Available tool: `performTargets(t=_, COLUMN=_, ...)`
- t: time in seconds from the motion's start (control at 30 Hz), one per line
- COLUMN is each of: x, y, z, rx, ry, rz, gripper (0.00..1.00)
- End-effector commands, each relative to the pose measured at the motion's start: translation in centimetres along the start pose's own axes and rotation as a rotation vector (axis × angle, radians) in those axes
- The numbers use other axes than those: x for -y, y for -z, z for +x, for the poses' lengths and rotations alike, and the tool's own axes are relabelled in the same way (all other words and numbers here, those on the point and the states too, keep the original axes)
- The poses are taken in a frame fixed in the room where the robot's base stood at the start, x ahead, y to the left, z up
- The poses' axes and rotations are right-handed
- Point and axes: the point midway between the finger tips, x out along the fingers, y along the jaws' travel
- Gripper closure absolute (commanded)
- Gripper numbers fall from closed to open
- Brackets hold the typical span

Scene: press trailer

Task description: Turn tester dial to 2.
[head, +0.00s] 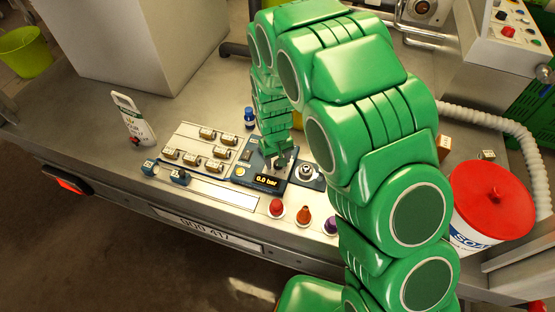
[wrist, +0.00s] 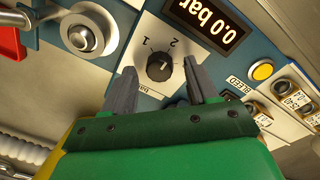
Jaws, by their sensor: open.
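The tester (head: 243,172) is a blue panel on the bench, with a lit display (wrist: 208,18) reading 0.0 bar. Its black dial (wrist: 159,68) sits on a white plate marked 1 and 2 in the wrist view, where the lettering appears upside down or tilted. A small light mark shows on the dial near the 2 side; its exact setting is hard to read. My gripper (wrist: 160,70) is open, one finger on each side of the dial with visible gaps. In the head view my gripper (head: 279,158) reaches down over the tester and mostly hides the dial.
A round metal fitting (wrist: 83,38) and a yellow button (wrist: 262,71) flank the dial. Several labelled brass parts (head: 207,133) lie left of the tester. A red-lidded soap bucket (head: 490,195) stands right of my arm.

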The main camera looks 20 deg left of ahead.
Motion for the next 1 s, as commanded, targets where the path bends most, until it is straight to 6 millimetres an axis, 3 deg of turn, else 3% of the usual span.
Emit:
performTargets(t=0.6, x=0.0, y=0.1, z=-6.8, rx=-0.002, ry=0.000, rz=0.000, gripper=0.42)
performTargets(t=1.0, x=0.0, y=0.0, z=-7.2, rx=-0.001, ry=0.000, rz=0.000, gripper=0.42)
